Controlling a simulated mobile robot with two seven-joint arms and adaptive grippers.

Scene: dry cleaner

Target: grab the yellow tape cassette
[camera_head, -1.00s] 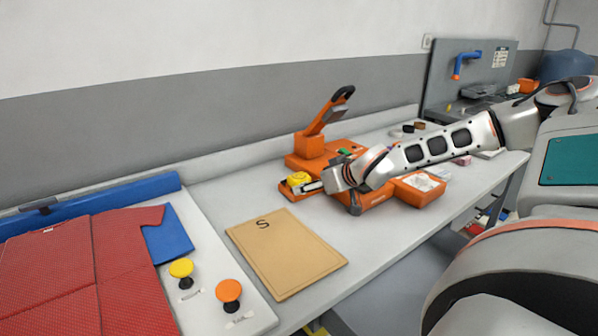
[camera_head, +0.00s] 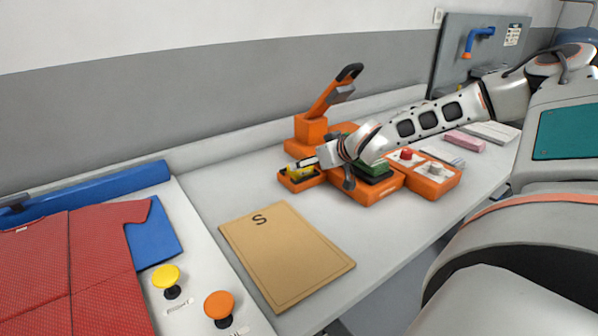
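The yellow tape cassette (camera_head: 300,170) is a small yellow piece at the left end of the orange machine (camera_head: 388,190), in or just over a small orange compartment. My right gripper (camera_head: 308,162) comes in from the right over the machine, its fingertips at the yellow piece. The fingers are small and partly merge with it, so whether they are open or shut on it is unclear. A dark green block (camera_head: 374,170) sits on the machine under my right wrist. My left gripper is not in view.
An orange upright arm with a black handle (camera_head: 350,71) stands behind my gripper. A tan board marked S (camera_head: 284,258) lies in front. A yellow knob (camera_head: 166,276), orange knob (camera_head: 219,305) and red garment (camera_head: 70,262) are at left. The counter between is clear.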

